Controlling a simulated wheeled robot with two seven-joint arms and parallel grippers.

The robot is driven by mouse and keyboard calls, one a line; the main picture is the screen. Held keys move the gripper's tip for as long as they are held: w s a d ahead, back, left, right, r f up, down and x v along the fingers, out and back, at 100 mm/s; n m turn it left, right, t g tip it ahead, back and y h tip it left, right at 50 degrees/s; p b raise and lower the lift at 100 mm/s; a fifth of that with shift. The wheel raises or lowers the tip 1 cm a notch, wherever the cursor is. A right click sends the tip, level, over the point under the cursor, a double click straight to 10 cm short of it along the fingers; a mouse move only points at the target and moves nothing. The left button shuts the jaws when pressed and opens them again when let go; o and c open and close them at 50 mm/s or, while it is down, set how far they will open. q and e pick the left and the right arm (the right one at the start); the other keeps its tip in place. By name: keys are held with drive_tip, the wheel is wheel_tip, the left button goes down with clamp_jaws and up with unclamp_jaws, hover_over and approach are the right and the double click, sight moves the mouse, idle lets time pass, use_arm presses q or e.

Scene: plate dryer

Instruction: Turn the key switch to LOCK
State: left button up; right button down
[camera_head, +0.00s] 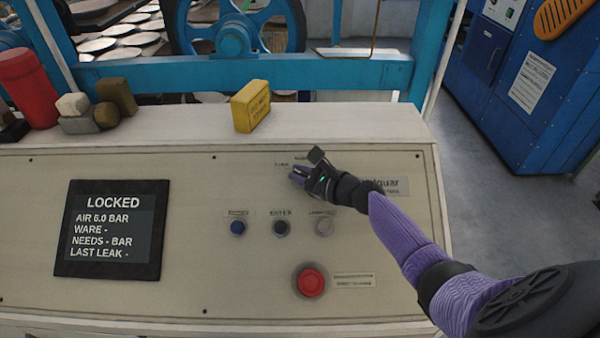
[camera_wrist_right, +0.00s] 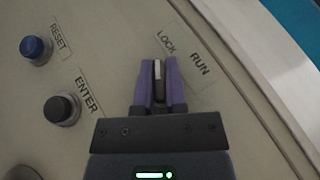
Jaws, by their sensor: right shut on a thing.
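The key switch (camera_wrist_right: 158,70) shows in the right wrist view as a pale narrow piece between my right fingers, below the LOCK label (camera_wrist_right: 166,42) and left of the RUN label (camera_wrist_right: 200,64). It points up the picture, roughly toward LOCK. My right gripper (camera_head: 297,174) is at the panel's upper part and is shut on the key; it also shows in the wrist view (camera_wrist_right: 160,72). In the head view the gripper hides the key. The panel display (camera_head: 112,229) reads LOCKED, with AIR 6.0 BAR below. My left gripper is out of view.
A blue button (camera_head: 238,228), a dark ENTER button (camera_head: 281,228), a grey button (camera_head: 324,227) and a red button (camera_head: 310,282) sit below my gripper. A yellow block (camera_head: 251,106) stands on the ledge behind. A red cylinder (camera_head: 27,87) stands at left.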

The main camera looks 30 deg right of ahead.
drive_tip(key=shift+r, duration=0.1)
drive_tip(key=c, duration=0.7)
unclamp_jaws()
drive_tip(key=p+v, duration=0.2)
drive_tip(key=v, duration=0.7)
drive_tip(key=shift+s+d, duration=0.1)
drive_tip(key=shift+s, duration=0.05)
drive_tip(key=shift+s+d, duration=0.1)
drive_tip(key=shift+s, duration=0.15)
